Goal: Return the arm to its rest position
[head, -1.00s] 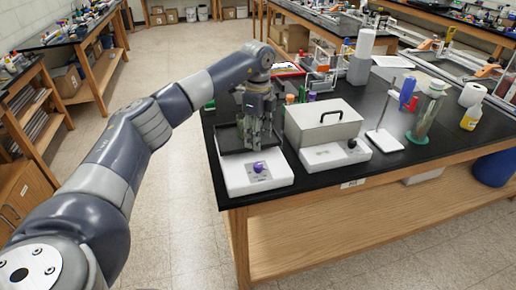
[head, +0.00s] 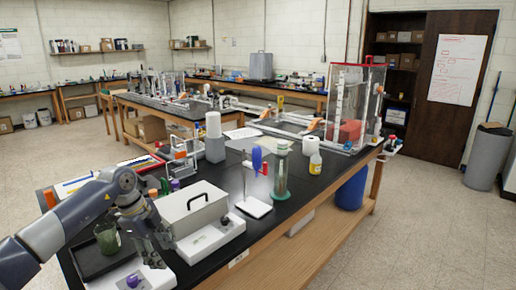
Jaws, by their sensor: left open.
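My left arm (head: 65,222) comes in from the left edge over the near end of the black bench. My left gripper (head: 160,245) points down, open, with nothing seen between its fingers. It is above or in front of the gap between a white device with a black tray and a grey-lidded box; its exact height is unclear. A glass beaker with green contents (head: 107,238) stands on the black tray (head: 88,262), left of the gripper and apart from it. The device's purple knob (head: 133,281) shows below. My right gripper is not in view.
The grey box with a handle (head: 192,208) stands close right of the gripper. Beyond are a stand with a blue item (head: 257,160), a green-based glass cylinder (head: 281,170), a yellow-labelled bottle (head: 315,163) and an aluminium frame (head: 290,118). Open floor (head: 430,220) lies right.

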